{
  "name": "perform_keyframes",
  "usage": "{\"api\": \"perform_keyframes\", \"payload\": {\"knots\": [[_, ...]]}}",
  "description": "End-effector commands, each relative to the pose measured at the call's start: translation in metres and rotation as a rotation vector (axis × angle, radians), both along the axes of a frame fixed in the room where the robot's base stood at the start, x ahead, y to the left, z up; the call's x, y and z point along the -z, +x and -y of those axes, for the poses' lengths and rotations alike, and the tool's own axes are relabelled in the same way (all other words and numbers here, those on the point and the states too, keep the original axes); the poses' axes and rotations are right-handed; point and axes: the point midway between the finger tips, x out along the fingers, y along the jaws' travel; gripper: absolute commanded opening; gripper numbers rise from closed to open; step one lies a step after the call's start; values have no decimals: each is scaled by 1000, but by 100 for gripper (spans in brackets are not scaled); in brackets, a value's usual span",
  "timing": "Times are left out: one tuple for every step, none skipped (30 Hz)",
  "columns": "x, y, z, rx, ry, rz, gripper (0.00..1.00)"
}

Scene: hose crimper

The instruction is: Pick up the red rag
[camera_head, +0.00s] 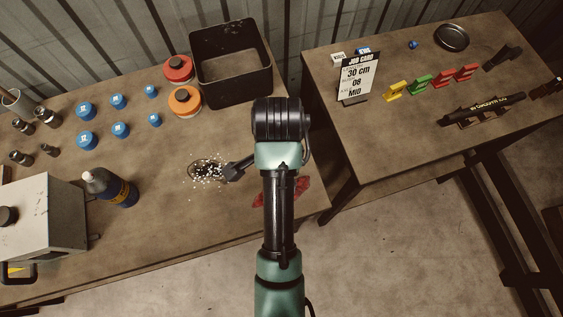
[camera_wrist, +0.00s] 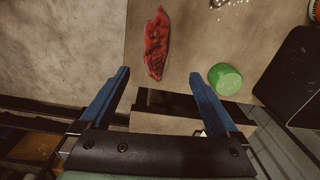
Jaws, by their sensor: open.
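The red rag (camera_wrist: 155,45) lies crumpled on the workbench, close to its edge, in the wrist view. In the head view the rag (camera_head: 296,191) shows at the right end of the left bench, partly hidden behind my arm. My gripper (camera_wrist: 158,73) is open and empty, with its two blue fingers apart. In the wrist view the rag lies above the gap between the fingertips, apart from them. The height between the fingers and the rag is hard to tell. The fingers cannot be made out clearly in the head view.
A bright green round thing (camera_wrist: 225,79) lies near the right fingertip. A black bin (camera_head: 231,62) stands at the back of the bench. White bits (camera_head: 207,171) are scattered left of my arm. A second bench (camera_head: 420,140) stands to the right, across a gap.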

Motion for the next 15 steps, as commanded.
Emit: {"api": "perform_keyframes", "payload": {"knots": [[-5, -4, 0, 8, 0, -17, 96], [-4, -6, 0, 11, -1, -24, 96], [-2, -7, 0, 14, 0, -30, 96], [1, -8, 0, 16, 0, -33, 96], [5, -8, 0, 16, -1, -35, 96], [11, -8, 0, 17, 0, -35, 96], [16, -8, 0, 16, -1, -35, 96], [21, -8, 0, 16, -1, -34, 96], [28, -8, 0, 16, 0, -33, 96], [33, -8, 0, 16, 0, -33, 96], [34, -8, 1, 16, -1, -37, 96], [40, -9, 1, 16, 0, -38, 96], [46, -8, 1, 15, -1, -37, 96], [51, -9, 1, 15, -1, -37, 96], [57, -8, 1, 15, -1, -36, 96]]}}
